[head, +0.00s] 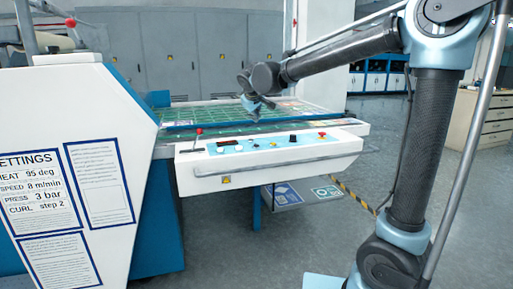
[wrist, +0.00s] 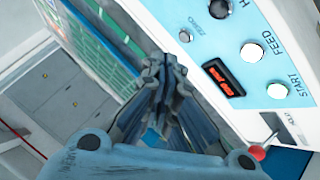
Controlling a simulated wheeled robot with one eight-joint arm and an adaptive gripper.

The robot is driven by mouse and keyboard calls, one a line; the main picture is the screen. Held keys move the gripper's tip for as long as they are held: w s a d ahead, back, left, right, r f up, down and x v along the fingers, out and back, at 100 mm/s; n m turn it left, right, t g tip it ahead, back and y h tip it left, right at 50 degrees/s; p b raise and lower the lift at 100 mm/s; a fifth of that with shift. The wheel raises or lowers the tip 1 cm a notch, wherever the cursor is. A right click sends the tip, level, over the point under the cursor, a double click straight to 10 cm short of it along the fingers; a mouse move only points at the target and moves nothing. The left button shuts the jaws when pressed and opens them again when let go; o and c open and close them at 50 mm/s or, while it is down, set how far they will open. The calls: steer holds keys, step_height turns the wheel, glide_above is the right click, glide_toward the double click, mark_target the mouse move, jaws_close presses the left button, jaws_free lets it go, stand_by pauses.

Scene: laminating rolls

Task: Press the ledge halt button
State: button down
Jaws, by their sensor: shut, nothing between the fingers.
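The ledge (head: 270,165) is a long white box with a light blue control panel along the front of the machine. A red button (head: 322,134), which looks like the halt button, stands at the panel's right end in the head view. It does not show in the wrist view. My gripper (head: 254,106) is shut and empty, pointing down above the green sheet behind the panel, left of the red button and apart from it. In the wrist view my gripper's closed fingers (wrist: 166,75) are beside the panel's edge.
A red-knobbed lever (head: 199,131) rises at the panel's left end and also shows in the wrist view (wrist: 258,152). White START (wrist: 277,90) and FEED (wrist: 251,53) buttons and a lit display (wrist: 226,78) lie nearby. A grey handrail (head: 265,166) runs along the ledge's front.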

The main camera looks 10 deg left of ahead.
steer(key=shift+f, duration=5.2)
steer(key=shift+r, duration=0.9)
steer(key=shift+r, duration=2.5)
